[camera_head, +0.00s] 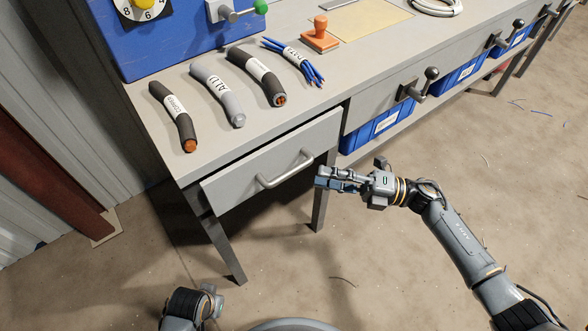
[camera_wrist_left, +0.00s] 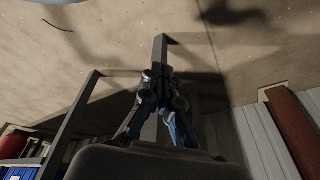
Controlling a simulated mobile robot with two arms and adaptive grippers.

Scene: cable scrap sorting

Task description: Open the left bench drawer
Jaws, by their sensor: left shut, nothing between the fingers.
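The left bench drawer (camera_head: 240,187) is a grey front under the left end of the bench top, with a bar handle (camera_head: 285,173). Its front sits close to the bench edge; I cannot tell whether it stands slightly ajar. My right gripper (camera_head: 319,177) is just right of and below the handle's right end, apart from it in the picture. Its fingers lie close together and their gap is unclear. My left gripper is low at the bottom of the head view, away from the handle. In the left wrist view its fingertips (camera_wrist_left: 158,75) are together and empty.
On the bench top (camera_head: 215,142) lie several labelled cable pieces (camera_head: 265,76) and an orange stamp (camera_head: 320,38). A blue control box (camera_head: 170,45) stands behind. A blue bin (camera_head: 375,130) is under the bench, right of the drawer. A bench leg (camera_head: 225,250) stands below the drawer's left end.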

